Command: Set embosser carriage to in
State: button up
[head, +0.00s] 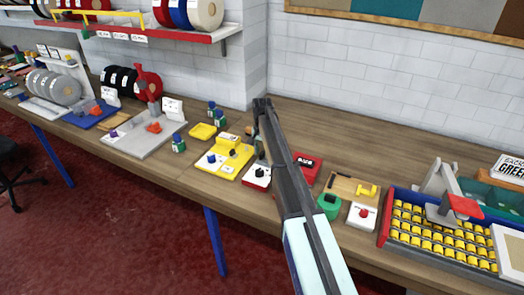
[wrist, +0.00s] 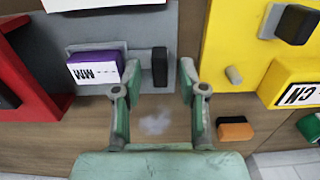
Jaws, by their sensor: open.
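No part is clearly marked as the embosser carriage, so I cannot tell for certain which it is. In the wrist view my gripper (wrist: 160,90) is open, its two green fingers apart with nothing between them. Just beyond its fingertips is a blue-grey unit (wrist: 135,25) with a purple labelled block (wrist: 95,70) and a dark upright knob (wrist: 160,67). A yellow unit (wrist: 232,35) stands to the right of the fingers; it also shows in the head view (head: 222,163). In the head view my arm hides part of the bench units behind it.
Left and right of the fingers, other units stand close: a red one (wrist: 30,80) and an orange-and-black block (wrist: 235,128). In the head view, a grey press with a red pad (head: 464,206) stands over a tray of yellow pieces (head: 430,238). Bare bench lies behind my arm.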

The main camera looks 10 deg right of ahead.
jog(key=shift+f, duration=0.35)
grip_shut()
jog(key=shift+s, duration=0.1)
